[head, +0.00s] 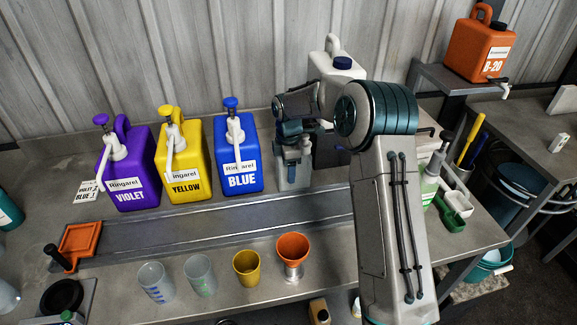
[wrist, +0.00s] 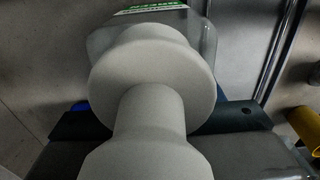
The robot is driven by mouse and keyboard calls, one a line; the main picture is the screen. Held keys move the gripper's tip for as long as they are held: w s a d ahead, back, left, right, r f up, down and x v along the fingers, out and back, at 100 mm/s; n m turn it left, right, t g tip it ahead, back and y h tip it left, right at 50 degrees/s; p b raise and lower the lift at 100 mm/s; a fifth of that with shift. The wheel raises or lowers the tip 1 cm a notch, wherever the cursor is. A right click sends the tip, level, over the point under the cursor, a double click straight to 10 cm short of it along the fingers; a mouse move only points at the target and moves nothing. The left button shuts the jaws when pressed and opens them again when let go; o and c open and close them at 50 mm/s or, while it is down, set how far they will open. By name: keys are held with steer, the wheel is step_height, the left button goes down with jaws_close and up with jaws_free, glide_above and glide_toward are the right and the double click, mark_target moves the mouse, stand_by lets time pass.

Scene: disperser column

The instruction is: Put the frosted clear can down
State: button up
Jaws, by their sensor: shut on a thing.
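The frosted clear can (head: 293,176) is a greyish translucent container just right of the blue can, partly hidden by my gripper (head: 291,137). My gripper is shut on its upper part. In the wrist view its white pump top (wrist: 150,75) fills the middle, between my dark fingers, with the clear body and a green-and-white label (wrist: 150,8) beyond. The can looks roughly upright, its base close to the bench. I cannot tell whether it touches.
Violet (head: 129,180), yellow (head: 184,168) and blue (head: 239,160) pump cans stand in a row to the left. A white jug (head: 327,75) stands behind.

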steer(key=shift+f, duration=0.15)
steer(key=o, duration=1.1)
steer(key=shift+c, duration=0.2)
